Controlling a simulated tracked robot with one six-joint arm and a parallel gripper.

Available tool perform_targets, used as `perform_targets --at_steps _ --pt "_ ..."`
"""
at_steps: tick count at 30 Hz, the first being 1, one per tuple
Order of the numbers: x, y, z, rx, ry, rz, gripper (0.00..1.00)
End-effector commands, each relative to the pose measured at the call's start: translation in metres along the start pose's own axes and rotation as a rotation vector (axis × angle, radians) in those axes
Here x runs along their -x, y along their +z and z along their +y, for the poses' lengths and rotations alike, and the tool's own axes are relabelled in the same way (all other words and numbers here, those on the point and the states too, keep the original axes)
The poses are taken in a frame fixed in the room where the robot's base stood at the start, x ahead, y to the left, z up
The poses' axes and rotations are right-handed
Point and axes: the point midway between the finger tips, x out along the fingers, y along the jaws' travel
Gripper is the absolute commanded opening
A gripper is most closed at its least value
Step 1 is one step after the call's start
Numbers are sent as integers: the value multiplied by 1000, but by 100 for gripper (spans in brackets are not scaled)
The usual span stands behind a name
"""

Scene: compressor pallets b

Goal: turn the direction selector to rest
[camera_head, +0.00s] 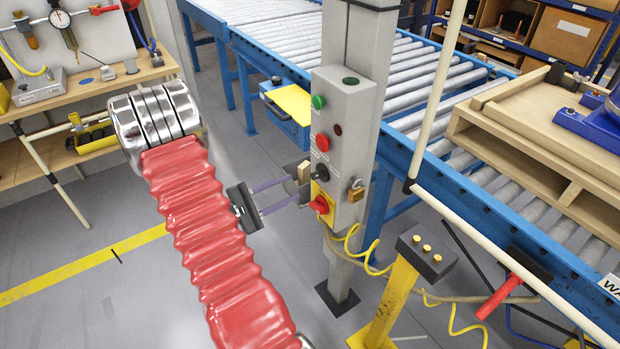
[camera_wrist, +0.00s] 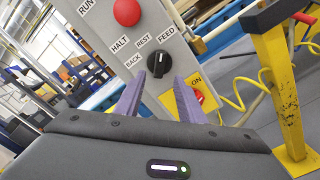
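The direction selector is a black round knob (camera_wrist: 158,64) on the grey control box, with the labels BACK, REST and FEED around its upper side. Its setting is too small to read surely. It also shows in the head view (camera_head: 321,172), on the box's front face below the red button. My gripper (camera_wrist: 158,84) is open and empty. Its two purple fingers stand apart, pointing at the panel just below the knob in the wrist view. In the head view my gripper (camera_head: 300,184) is close in front of the box, near the knob; whether it touches is unclear.
A red rotary switch on a yellow plate (camera_head: 322,205) sits just below the selector, close to my fingers. A red button (camera_head: 322,142) and a green button (camera_head: 319,102) are above. A brass padlock (camera_head: 355,190) hangs at the side. A yellow post (camera_head: 388,295) stands right.

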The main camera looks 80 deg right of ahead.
Motion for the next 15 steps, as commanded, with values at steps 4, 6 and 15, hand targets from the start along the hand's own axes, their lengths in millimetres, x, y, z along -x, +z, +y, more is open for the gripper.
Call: perform_targets --at_steps 4,6,15 --pt "-21 0 0 0 -2 -1 36" --pt "-30 0 -1 0 -2 -2 36" --pt "-68 0 0 -1 -1 -1 36"
